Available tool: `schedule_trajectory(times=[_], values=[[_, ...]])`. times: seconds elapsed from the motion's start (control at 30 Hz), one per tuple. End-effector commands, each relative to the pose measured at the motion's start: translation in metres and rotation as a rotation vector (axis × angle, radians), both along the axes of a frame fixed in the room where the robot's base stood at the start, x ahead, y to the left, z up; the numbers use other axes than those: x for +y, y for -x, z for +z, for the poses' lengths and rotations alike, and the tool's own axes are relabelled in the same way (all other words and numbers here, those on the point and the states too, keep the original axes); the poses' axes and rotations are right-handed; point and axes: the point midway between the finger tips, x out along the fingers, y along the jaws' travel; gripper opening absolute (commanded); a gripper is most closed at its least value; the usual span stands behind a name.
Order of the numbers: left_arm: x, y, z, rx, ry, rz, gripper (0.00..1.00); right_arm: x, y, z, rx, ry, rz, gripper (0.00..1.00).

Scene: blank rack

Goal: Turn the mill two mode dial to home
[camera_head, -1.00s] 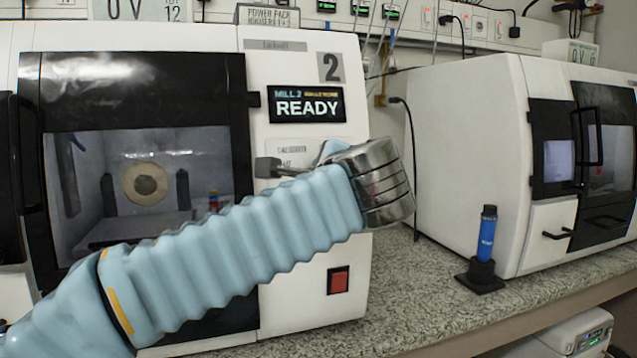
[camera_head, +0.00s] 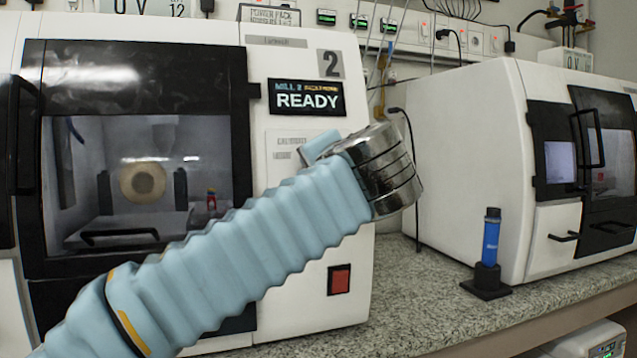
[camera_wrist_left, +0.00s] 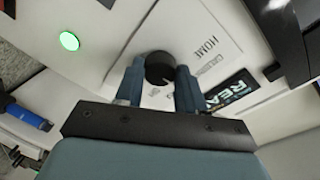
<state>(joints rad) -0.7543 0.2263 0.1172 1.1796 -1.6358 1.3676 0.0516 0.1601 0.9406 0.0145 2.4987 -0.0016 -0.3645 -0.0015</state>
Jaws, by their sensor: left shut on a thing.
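Mill two is the white machine marked 2, with a screen (camera_head: 306,98) reading READY. Its mode dial (camera_wrist_left: 160,68) is a dark round knob in the left wrist view, with a light pointer mark at its lower right edge. A label with HOME (camera_wrist_left: 207,47) is printed beside it. My left gripper (camera_wrist_left: 160,75) is shut on the dial, one blue finger on each side. In the head view my left wrist (camera_head: 375,170) hides the dial and part of the panel. My right gripper is in neither view.
Mill two's dark windowed door (camera_head: 140,150) is left of the panel, and a red button (camera_head: 339,280) is below. A blue cylinder (camera_head: 491,240) in a black stand is on the speckled counter (camera_head: 420,300). Another white machine (camera_head: 460,150) stands at the right.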

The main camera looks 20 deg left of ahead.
Motion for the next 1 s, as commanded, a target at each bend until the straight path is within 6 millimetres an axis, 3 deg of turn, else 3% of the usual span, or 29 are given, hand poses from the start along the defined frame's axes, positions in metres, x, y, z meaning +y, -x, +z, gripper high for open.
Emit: schedule_trajectory(times=[0.4,1.0], values=[[-0.002,-0.001,-0.006,-0.215,0.323,0.059,0.08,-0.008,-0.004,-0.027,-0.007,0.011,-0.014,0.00],[-0.003,-0.001,-0.005,-0.501,0.747,0.138,0.08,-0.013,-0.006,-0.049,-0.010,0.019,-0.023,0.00]])
